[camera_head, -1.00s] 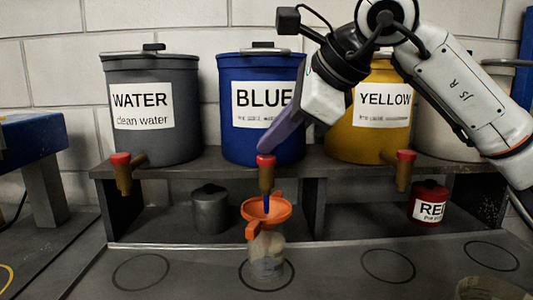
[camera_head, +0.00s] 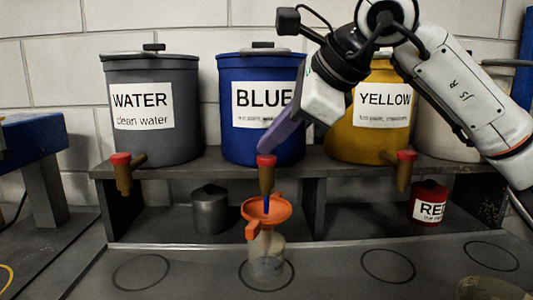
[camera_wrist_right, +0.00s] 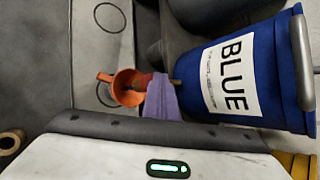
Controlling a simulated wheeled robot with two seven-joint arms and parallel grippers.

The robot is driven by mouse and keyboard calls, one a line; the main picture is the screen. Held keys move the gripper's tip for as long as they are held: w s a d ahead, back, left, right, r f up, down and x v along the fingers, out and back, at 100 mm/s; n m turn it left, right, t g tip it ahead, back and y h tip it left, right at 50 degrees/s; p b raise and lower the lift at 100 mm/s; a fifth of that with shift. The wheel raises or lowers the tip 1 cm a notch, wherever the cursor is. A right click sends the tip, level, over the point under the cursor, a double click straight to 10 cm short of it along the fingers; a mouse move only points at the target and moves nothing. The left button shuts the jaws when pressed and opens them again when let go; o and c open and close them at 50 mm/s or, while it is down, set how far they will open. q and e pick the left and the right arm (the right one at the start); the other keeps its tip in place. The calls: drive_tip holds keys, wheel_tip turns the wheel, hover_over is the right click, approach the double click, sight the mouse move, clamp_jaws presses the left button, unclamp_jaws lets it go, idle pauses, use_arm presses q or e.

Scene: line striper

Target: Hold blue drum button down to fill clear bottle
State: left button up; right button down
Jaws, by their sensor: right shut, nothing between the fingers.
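The blue drum (camera_head: 235,140) stands on the shelf, with a red button (camera_head: 266,160) on top of its brown tap (camera_head: 266,180). My right gripper (camera_head: 268,150) is shut and empty, its fingertips down at the red button and seemingly touching it. The gripper also shows in the right wrist view (camera_wrist_right: 161,100). A blue stream (camera_head: 267,203) runs from the tap into an orange funnel (camera_head: 268,215). The funnel sits in the clear bottle (camera_head: 267,258), which stands on a marked circle under the tap. How full the bottle is cannot be told. My left gripper is not in view.
A grey water drum (camera_head: 150,145) and a yellow drum (camera_head: 350,145) flank the blue one, each with a red-buttoned tap. A grey canister (camera_head: 210,212) and a red can (camera_head: 428,202) stand under the shelf (camera_head: 200,172). Other marked circles on the counter are bare.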

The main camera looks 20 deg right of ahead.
drive_tip(key=shift+f, duration=0.1)
idle(0.9)
idle(1.0)
idle(0.8)
idle(0.8)
drive_tip(key=shift+r, duration=0.2)
drive_tip(key=shift+r+p, duration=0.7)
drive_tip(key=shift+p, duration=0.1)
drive_tip(key=shift+r, duration=0.1)
